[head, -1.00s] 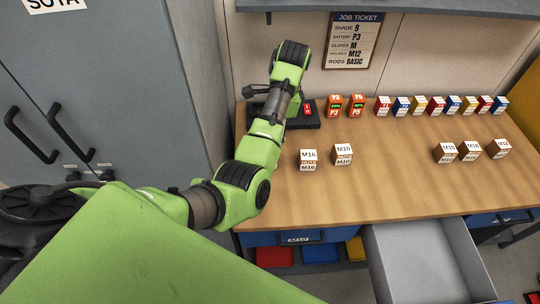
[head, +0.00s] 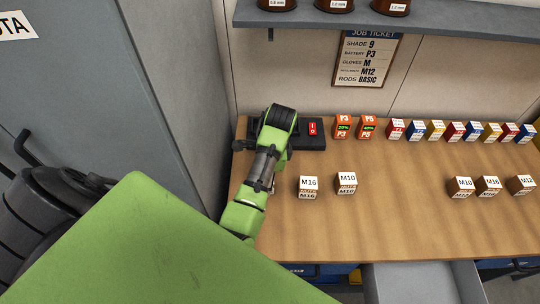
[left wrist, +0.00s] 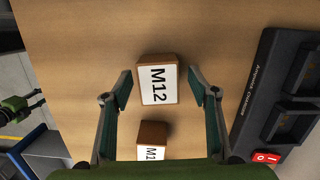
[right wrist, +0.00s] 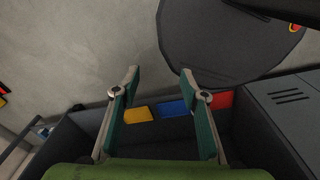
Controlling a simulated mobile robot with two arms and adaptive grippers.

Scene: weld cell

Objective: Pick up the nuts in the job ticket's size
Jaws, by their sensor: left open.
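The job ticket (head: 367,60) on the back wall shows M12 on its fourth line. In the left wrist view a brown box with a white M12 label (left wrist: 158,82) sits between the spread fingers of my left gripper (left wrist: 160,86). The gripper is open; I cannot tell whether the fingertips are level with the box. My left arm hides this box in the head view. Just right of the arm stand an M16 nuts box (head: 308,188) and an M10 nuts box (head: 347,183). My right gripper (right wrist: 160,78) is open and empty, away from the bench top.
A black charger (head: 298,138) with a red switch lies behind the left arm. Orange batteries (head: 343,127) and a row of small coloured boxes (head: 435,130) line the back. M10, M16 (head: 489,186) and M12 boxes stand at right. A drawer (head: 420,283) is open in front.

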